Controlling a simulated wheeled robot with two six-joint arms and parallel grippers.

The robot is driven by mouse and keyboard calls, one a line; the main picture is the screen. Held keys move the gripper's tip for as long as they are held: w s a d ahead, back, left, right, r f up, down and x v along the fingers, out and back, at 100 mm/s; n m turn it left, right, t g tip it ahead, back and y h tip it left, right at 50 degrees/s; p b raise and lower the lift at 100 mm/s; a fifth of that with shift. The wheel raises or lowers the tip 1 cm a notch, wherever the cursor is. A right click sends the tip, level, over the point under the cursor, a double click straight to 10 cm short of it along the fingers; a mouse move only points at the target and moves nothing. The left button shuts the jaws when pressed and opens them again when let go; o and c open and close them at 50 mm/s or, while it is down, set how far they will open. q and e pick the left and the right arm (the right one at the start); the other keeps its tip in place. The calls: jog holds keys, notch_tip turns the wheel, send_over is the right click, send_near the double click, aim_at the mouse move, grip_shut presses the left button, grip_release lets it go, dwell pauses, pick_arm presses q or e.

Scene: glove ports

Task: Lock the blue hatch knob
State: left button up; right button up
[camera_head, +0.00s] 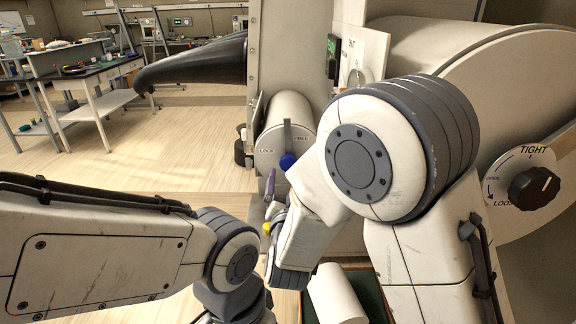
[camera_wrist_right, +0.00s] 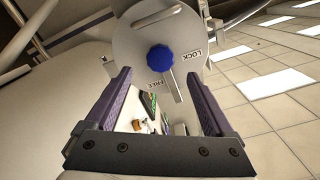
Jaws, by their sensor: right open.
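The blue hatch knob (camera_head: 288,161) sits on the pale round hatch face (camera_head: 268,150), between the labels LOCK on the left and FREE on the right. A grey bar (camera_head: 288,132) runs up from near the knob. In the right wrist view the blue knob (camera_wrist_right: 160,58) is ahead, with a grey bar (camera_wrist_right: 173,86) between FREE and LOCK. My right gripper (camera_wrist_right: 155,78) is open and empty, its purple fingers spread either side of the knob's line and apart from it. In the head view my right gripper (camera_head: 273,203) is just below the knob, partly hidden by my wrist. My left gripper is out of view.
A black glove sleeve (camera_head: 195,68) juts left above the hatch. A black dial (camera_head: 535,187) marked TIGHT and LOOSE is at right. A white cylinder (camera_head: 335,295) lies low in front. Workbenches (camera_head: 85,70) stand far left, with open floor (camera_head: 130,150) between.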

aim_at(288, 166)
jog(key=w+p, duration=0.1)
jog(key=w, duration=0.6)
jog(key=shift+w, duration=0.25)
jog(key=shift+a, duration=0.1)
grip_shut()
